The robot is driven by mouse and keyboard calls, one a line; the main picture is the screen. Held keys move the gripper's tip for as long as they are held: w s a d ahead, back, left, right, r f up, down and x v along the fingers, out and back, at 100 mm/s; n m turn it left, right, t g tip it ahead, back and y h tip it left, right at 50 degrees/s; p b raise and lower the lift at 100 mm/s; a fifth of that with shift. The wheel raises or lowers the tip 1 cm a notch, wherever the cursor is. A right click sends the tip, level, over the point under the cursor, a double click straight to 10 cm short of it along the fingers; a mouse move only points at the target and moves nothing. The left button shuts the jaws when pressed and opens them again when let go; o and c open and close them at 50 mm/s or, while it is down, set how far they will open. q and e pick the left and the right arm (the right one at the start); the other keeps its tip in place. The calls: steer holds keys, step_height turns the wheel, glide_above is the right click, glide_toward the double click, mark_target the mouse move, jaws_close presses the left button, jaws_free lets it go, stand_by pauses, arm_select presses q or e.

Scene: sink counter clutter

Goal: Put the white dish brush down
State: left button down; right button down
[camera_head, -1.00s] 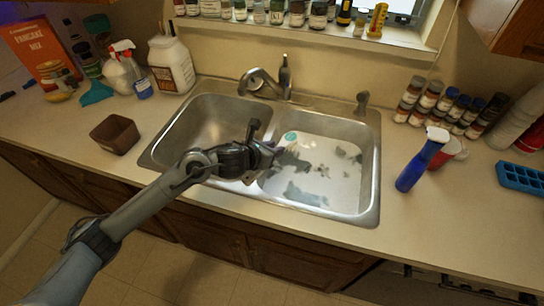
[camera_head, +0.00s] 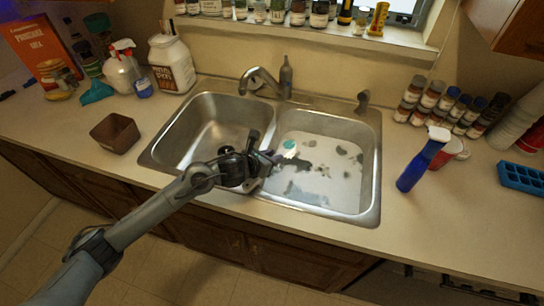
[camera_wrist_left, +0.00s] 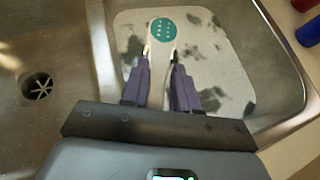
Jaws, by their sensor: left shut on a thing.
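The white dish brush has a round teal head with white dots (camera_head: 289,144), which also shows in the left wrist view (camera_wrist_left: 163,29). My left gripper (camera_head: 271,157) is over the near left part of the right basin, by the divider. In the left wrist view its fingers (camera_wrist_left: 159,58) are shut on the brush's pale handle, with the teal head beyond the fingertips. The pale handle is hard to tell from the white basin floor. I cannot tell whether the head touches that floor. My right gripper is not in view.
The right basin (camera_head: 369,175) has a white floor with dark patches. The left basin (camera_head: 205,120) is empty, with a drain (camera_wrist_left: 39,88). A faucet (camera_head: 264,80) stands behind.

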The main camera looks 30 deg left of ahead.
arm_select(q)
steer(key=shift+f+b, duration=0.4)
steer(key=shift+f, duration=0.05)
steer(key=c, duration=0.9)
jaws_free()
steer(key=shift+o, duration=0.2)
steer(key=shift+r, duration=0.1)
